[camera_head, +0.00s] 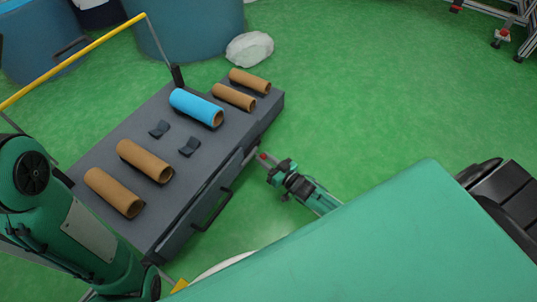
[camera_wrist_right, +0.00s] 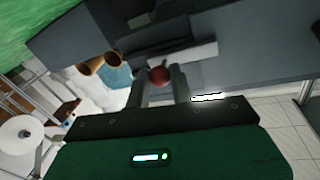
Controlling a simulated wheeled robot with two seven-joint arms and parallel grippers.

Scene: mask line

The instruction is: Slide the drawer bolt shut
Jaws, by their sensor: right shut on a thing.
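The drawer bolt is a light grey bar (camera_wrist_right: 183,53) with a round red knob (camera_wrist_right: 160,75) on the cart's drawer side. The red knob also shows in the head view (camera_head: 263,156). My right gripper (camera_head: 269,163) is at the knob, and in the right wrist view its two fingers (camera_wrist_right: 159,82) are shut on it from both sides. The drawer (camera_head: 178,239) is in the cart's side, with a black bar handle (camera_head: 212,209). How far the bolt is slid cannot be told. My left arm shows at the left, but its gripper is out of view.
The grey cart (camera_head: 150,218) carries a blue roll (camera_head: 195,106), several brown rolls (camera_head: 145,158) and two dark cradles (camera_head: 190,146). Blue bins and a white bag (camera_head: 250,49) stand behind. Green floor right of the cart is open.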

